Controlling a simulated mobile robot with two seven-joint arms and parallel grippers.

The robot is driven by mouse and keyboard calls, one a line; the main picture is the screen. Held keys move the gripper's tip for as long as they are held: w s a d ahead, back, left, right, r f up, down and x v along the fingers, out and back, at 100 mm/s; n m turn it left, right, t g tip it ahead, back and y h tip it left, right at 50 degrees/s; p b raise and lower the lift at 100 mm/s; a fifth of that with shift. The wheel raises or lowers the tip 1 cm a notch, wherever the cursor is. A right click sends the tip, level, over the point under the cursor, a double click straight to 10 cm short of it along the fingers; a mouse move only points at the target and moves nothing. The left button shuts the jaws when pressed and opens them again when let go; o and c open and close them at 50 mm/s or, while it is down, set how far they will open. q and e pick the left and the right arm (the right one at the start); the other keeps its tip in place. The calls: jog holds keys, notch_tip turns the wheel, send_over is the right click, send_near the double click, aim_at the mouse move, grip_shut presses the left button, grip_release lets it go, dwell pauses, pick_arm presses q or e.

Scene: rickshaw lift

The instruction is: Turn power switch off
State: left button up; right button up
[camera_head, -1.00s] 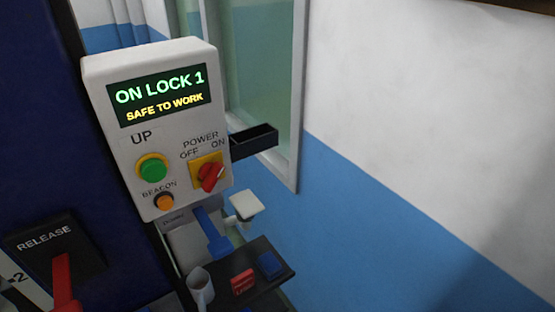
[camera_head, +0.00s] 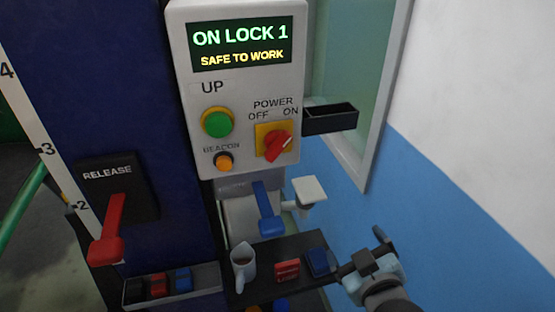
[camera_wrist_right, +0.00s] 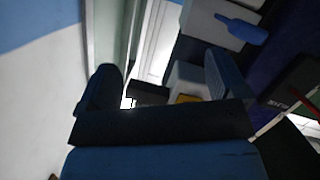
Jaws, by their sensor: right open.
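The power switch (camera_head: 277,144) is a red rotary knob on a yellow plate, on the white control panel (camera_head: 233,94) in the head view. Its knob is tilted with its upper end toward the ON label. The panel display (camera_head: 241,44) reads "ON LOCK 1" and "SAFE TO WORK". My right gripper (camera_head: 362,259) is at the lower right of the head view, below and right of the switch, apart from it. It is open with nothing seen between its fingers. In the right wrist view its two fingers (camera_wrist_right: 163,86) stand wide apart. My left gripper is not in view.
A green button (camera_head: 217,122) and an orange beacon button (camera_head: 223,161) share the panel. A black open box (camera_head: 331,118) juts out at its right. A red release lever (camera_head: 108,232) is at left.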

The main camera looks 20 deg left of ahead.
jog(key=s+a+r+n+y+b, duration=0.25)
jog(key=a+r, duration=0.35)
jog(key=r, duration=0.3)
jog(key=n+t, duration=0.1)
jog(key=n, duration=0.3)
send_near(278, 149)
pick_arm(q)
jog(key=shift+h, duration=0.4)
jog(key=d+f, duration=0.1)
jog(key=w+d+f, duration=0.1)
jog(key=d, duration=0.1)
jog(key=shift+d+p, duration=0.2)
jog(key=shift+p, duration=0.15)
pick_arm(e)
jog(key=shift+y, duration=0.25)
jog(key=x, duration=1.1)
jog(key=shift+w+f, duration=0.1)
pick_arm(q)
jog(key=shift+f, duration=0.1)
pick_arm(e)
jog(key=shift+c, duration=0.4)
